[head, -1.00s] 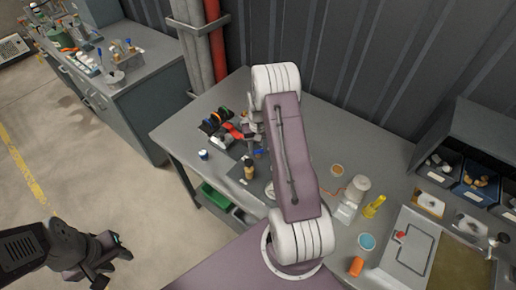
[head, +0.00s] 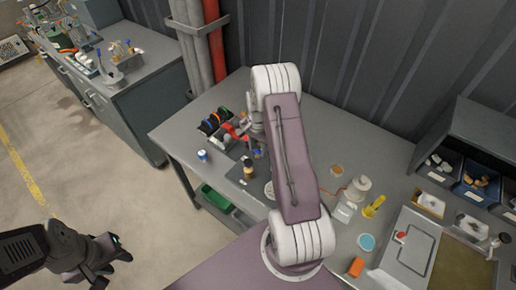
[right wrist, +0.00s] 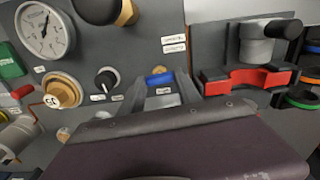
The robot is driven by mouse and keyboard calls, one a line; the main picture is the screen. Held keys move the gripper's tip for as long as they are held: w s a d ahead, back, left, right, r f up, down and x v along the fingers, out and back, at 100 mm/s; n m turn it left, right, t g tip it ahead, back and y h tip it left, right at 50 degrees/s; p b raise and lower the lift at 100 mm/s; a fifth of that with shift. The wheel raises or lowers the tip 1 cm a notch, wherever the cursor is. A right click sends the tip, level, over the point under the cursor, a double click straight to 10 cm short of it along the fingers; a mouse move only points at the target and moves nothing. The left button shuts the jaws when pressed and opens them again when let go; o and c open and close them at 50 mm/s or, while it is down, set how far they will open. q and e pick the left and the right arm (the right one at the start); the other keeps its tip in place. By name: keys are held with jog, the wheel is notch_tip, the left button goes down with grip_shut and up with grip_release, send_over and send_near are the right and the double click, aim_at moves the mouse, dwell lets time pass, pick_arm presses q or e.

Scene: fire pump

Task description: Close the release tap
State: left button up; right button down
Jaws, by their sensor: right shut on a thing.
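In the right wrist view a small blue handle (right wrist: 160,78), which I take to be the release tap's, sits low on the grey panel (right wrist: 140,40). My right gripper (right wrist: 161,86) has its two grey fingers on either side of this handle, shut on it. The tap's body below is hidden by the gripper. Small white labels lie beside it, too blurred to read surely. In the head view my right arm covers much of the bench and hides the fingertips. My left gripper (head: 118,255) hangs over the floor at lower left, away from the bench; its jaw opening is unclear.
A pressure gauge (right wrist: 45,30), a black knob (right wrist: 107,80) and a brass fitting (right wrist: 62,90) are left of the handle. A red clip (right wrist: 247,80) holding a grey cylinder is to the right. The bench (head: 330,125) carries small containers on its right side.

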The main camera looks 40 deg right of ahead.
aim_at(257, 151)
jog(key=shift+m, duration=0.5)
jog(key=c, duration=0.8)
grip_release()
jog(key=shift+a, duration=0.1)
jog(key=shift+c, duration=0.2)
jog(key=shift+r, duration=0.1)
notch_tip(257, 151, up, 8)
jog(key=shift+f+b, duration=0.1)
jog(key=shift+b, duration=0.75)
jog(key=shift+r, duration=0.55)
